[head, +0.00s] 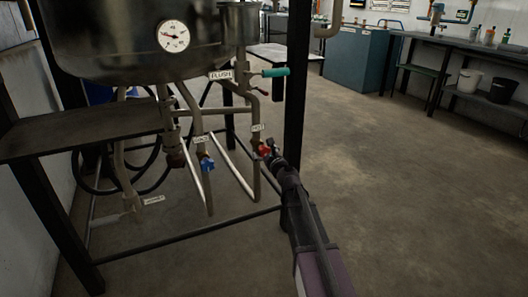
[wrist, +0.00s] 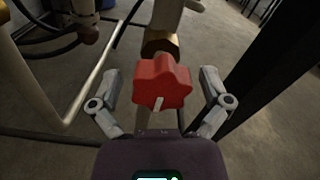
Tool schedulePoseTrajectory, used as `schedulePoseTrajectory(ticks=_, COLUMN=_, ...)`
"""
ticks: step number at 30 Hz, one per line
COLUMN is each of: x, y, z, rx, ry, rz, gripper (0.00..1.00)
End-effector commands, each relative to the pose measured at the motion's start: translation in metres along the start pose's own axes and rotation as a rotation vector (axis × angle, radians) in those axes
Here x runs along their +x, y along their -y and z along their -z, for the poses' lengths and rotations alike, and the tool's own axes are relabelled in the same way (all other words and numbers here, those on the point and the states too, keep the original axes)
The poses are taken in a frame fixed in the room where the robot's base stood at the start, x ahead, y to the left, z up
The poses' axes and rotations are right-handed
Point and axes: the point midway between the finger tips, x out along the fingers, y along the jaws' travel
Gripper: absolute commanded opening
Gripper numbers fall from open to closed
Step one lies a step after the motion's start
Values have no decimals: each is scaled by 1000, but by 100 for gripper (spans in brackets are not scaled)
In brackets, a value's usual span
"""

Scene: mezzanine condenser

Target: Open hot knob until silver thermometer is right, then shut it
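The hot knob is a red lobed knob (head: 265,150) on a vertical pipe under the HOT label (head: 257,127). In the wrist view the red knob (wrist: 162,82) has a white mark at its lower front. My gripper (wrist: 160,92) is open, with one finger on each side of the knob and visible gaps between. In the head view my gripper (head: 270,151) is at the knob. A round white dial thermometer (head: 173,37) with a silver rim is on the dark tank; its needle shows, but its numbers are too small to read.
A blue knob (head: 207,163) sits on the pipe to the left, and a green FLUSH handle (head: 275,72) is above. A black frame post (head: 295,95) stands close right of the hot knob. Open floor (head: 400,190) lies to the right.

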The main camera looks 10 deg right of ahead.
Motion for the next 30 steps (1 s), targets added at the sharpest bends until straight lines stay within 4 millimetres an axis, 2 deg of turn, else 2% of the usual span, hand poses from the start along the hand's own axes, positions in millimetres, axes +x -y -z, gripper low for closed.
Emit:
schedulePoseTrajectory(ticks=1, x=0, y=0, z=0, rx=0, ry=0, rz=0, gripper=73)
schedulePoseTrajectory(ticks=6, x=0, y=0, z=0, rx=0, ry=0, rz=0, gripper=24)
schedulePoseTrajectory(ticks=20, x=1, y=0, z=0, rx=-49, ry=0, rz=-1, gripper=24)
schedulePoseTrajectory(ticks=30, x=1, y=-2, z=0, rx=-251, ry=1, rz=-1, gripper=24)
